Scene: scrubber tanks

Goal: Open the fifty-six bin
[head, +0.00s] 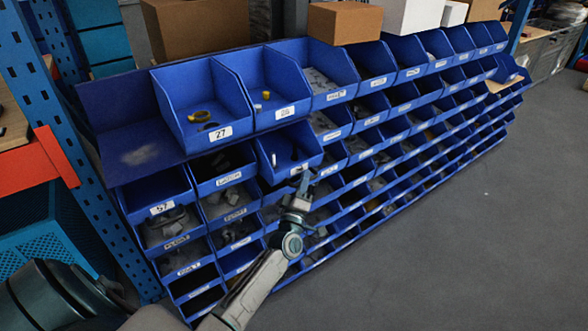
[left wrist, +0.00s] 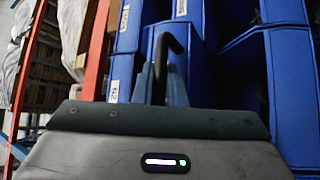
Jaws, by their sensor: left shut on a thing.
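My left gripper (head: 299,187) reaches up from below to the front of a blue bin (head: 284,146) in the second row. This bin stands out ahead of its neighbours and holds a few small dark and pale pieces. Its label is partly covered by the gripper, and I cannot read its number. The gripper is shut at the bin's front edge. My right gripper is not in view.
Bins labelled 27 (head: 201,105) and 57 (head: 156,193) are at the left of the rack. Cardboard boxes (head: 344,23) stand on top. A blue upright with a red beam (head: 55,157) is at the far left. The grey floor (head: 470,220) at right is clear.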

